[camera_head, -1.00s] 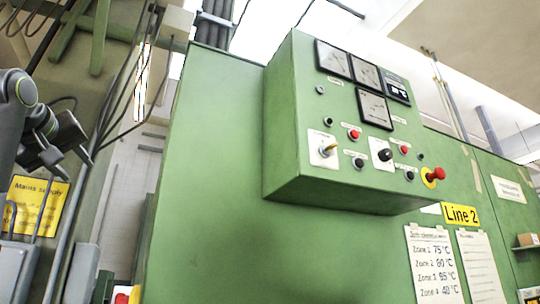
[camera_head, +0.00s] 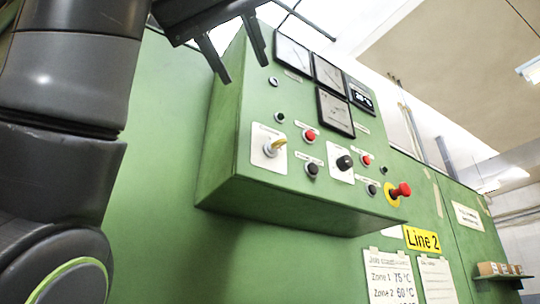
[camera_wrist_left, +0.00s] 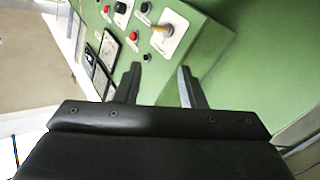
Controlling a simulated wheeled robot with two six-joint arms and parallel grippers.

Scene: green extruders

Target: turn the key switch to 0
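The key switch (camera_head: 275,147) is a brass-yellow key on a white plate at the lower left of the green control panel's (camera_head: 232,150) front. It also shows in the left wrist view (camera_wrist_left: 166,28), beyond the fingertips. My left gripper (camera_head: 245,75) is open and empty, near the panel's upper left, above and left of the key in the head view. In the wrist view both fingers (camera_wrist_left: 160,68) are apart, with nothing between them. The label by the key is too small to read. My right gripper is not in view.
A black selector knob (camera_head: 344,162), red buttons (camera_head: 309,136) and black buttons (camera_head: 312,170) sit right of the key. A red emergency stop (camera_head: 401,190) juts out at the panel's lower right. Gauges (camera_head: 292,54) are above.

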